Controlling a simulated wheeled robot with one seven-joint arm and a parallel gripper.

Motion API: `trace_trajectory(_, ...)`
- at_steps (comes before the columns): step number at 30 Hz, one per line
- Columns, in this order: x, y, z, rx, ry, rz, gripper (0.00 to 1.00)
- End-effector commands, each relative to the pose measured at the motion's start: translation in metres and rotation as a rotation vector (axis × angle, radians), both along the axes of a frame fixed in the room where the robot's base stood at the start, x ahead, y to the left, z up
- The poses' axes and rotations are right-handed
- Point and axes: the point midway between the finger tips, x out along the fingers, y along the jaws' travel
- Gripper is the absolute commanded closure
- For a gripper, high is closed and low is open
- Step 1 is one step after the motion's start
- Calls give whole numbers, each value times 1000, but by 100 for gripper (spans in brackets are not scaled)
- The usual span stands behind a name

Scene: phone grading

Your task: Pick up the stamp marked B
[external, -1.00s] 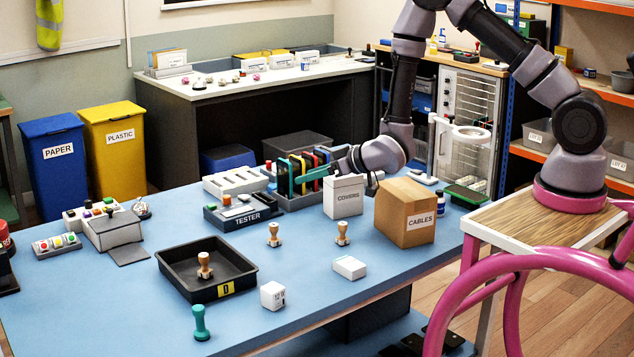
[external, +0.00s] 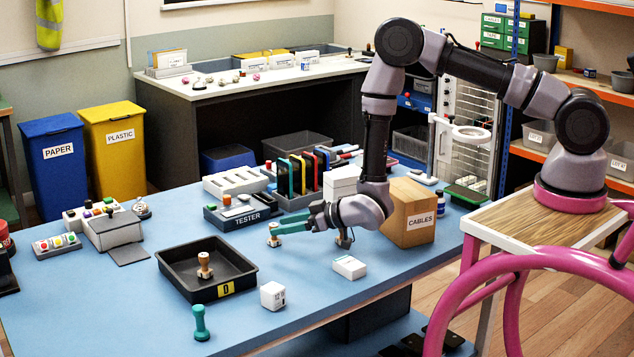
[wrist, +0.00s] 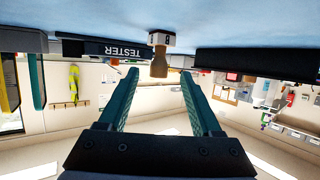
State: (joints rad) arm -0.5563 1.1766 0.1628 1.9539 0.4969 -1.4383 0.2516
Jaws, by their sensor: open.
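A wooden-handled stamp (external: 273,240) stands upright on the blue table, behind and to the right of the black tray. A third wooden stamp (external: 204,262) stands in the black tray (external: 180,283).
A teal stamp-shaped object (external: 200,322) and a white box (external: 272,295) stand near the front edge. Another small white box (external: 349,267) lies right of centre. The tester (external: 245,217) is behind the stamp, and the cables box (external: 410,225) stands right of my wrist.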

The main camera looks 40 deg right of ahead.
Motion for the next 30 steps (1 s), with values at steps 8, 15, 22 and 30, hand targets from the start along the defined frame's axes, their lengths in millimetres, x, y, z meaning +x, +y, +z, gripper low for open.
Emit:
trace_trajectory(8, 28, 18, -11, 0, 0, 0, 34)
trace_trajectory(15, 30, 18, -11, 0, 0, 0, 34)
trace_trajectory(22, 29, 18, -11, 1, 1, 0, 100)
trace_trajectory(30, 29, 18, -10, 1, 1, 0, 100)
